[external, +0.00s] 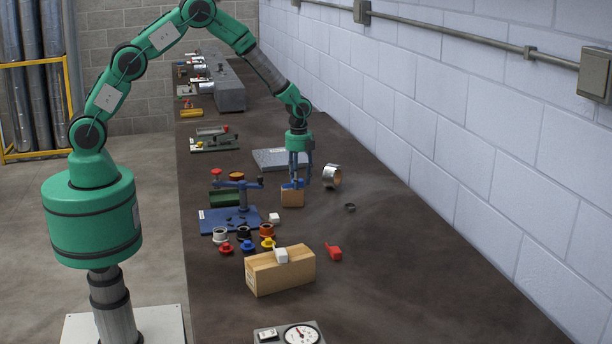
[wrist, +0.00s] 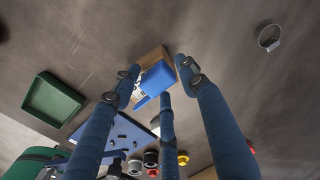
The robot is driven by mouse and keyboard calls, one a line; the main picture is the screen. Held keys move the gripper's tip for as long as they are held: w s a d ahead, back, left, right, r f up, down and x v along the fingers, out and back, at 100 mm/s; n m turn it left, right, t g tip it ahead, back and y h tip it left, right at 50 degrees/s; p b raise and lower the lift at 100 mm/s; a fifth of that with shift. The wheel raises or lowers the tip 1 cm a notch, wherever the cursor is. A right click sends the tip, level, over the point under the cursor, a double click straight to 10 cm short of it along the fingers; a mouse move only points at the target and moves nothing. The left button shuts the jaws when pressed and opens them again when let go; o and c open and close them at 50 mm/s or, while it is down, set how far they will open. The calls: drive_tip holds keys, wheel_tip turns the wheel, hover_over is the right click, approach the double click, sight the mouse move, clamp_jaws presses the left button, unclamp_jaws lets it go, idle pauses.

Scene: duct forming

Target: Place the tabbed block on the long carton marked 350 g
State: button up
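A blue block with a tab (wrist: 157,80) sits on top of a small brown carton (external: 292,198), which has a white printed label in the wrist view. My gripper (external: 300,181) points down over it. Its three fingers (wrist: 158,78) are spread around the blue block, with no clear grip on it. No 350 g marking is readable on either carton.
A blue fixture plate (external: 217,221) with a post stands left of the small carton, with several coloured knobs in front. A green tray (wrist: 54,99), a metal ring (external: 331,176), a grey plate (external: 279,159) and a gauge (external: 301,334) are around. The table's right side is mostly clear.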

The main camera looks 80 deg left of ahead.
drive_tip(key=shift+r, duration=0.1)
wheel_tip(320, 180, up, 12)
drive_tip(key=shift+p, duration=0.3)
idle(0.7)
drive_tip(key=shift+r, duration=0.15)
idle(0.5)
drive_tip(key=s+d+r+n+t, duration=0.15)
drive_tip(key=s+r+n, duration=0.25)
drive_tip(key=s+r, duration=0.75)
drive_tip(key=s+d+r+n+t, duration=0.1)
drive_tip(key=s+d+r+n, duration=0.2)
drive_tip(key=s+r+n, duration=0.75)
drive_tip(key=s+d+r+n+t, duration=0.1)
drive_tip(key=s+r, duration=0.3)
drive_tip(key=s, duration=0.7)
drive_tip(key=s+d+r+n+t, duration=0.1)
drive_tip(key=s+r, duration=0.3)
drive_tip(key=s, duration=0.8)
drive_tip(key=shift+s+d+n+t, duration=0.15)
drive_tip(key=shift+d+n+t, duration=0.1)
drive_tip(key=shift+n+t, duration=0.4)
